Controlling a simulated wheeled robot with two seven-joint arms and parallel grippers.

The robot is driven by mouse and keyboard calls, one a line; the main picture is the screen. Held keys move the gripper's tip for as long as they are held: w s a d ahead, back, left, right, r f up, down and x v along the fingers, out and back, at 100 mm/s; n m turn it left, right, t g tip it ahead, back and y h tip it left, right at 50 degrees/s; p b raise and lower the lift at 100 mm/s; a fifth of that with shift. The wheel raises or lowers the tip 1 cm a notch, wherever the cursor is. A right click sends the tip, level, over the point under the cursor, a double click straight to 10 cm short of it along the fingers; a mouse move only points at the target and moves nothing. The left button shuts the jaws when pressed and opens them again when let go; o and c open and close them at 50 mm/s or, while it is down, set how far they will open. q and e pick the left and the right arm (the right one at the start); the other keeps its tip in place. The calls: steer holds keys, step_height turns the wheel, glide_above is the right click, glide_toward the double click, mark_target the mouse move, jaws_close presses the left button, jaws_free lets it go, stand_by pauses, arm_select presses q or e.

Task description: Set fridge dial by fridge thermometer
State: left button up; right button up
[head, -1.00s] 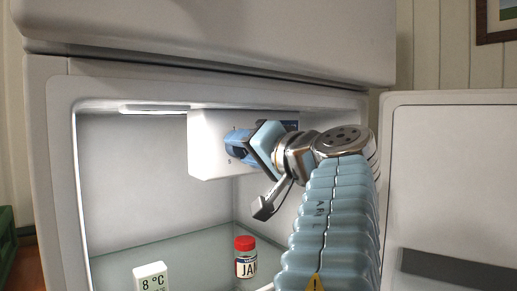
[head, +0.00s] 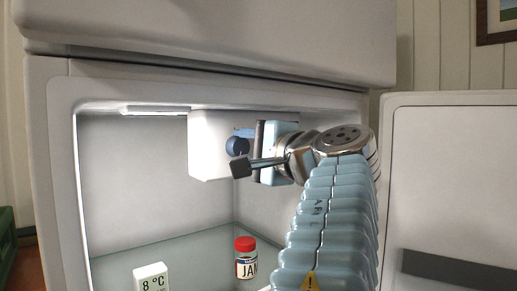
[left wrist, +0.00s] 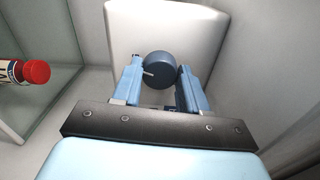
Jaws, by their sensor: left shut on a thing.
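A dark blue round dial (head: 237,146) sits on the white control box (head: 209,150) high inside the fridge. It also shows in the left wrist view (left wrist: 158,68), with a white pointer mark towards its left side. My left gripper (left wrist: 160,84) has one blue finger on each side of the dial and is shut on it. In the head view the gripper (head: 248,142) partly covers the box. The white thermometer (head: 151,278) stands at the bottom of the view and reads 8 °C; its lower part is cut off. My right gripper is not in view.
A red-lidded jam jar (head: 246,258) stands on the glass shelf (head: 195,248), below the box. The fridge door (head: 450,180) is open at the right. A lamp strip (head: 155,110) is on the fridge ceiling. The left shelf area is clear.

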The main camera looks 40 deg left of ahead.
arm_select(q)
steer(key=shift+m, duration=0.5)
steer(key=o, duration=1.1)
steer(key=shift+c, duration=0.2)
steer(key=v, duration=1.4)
steer(key=shift+a, duration=0.15)
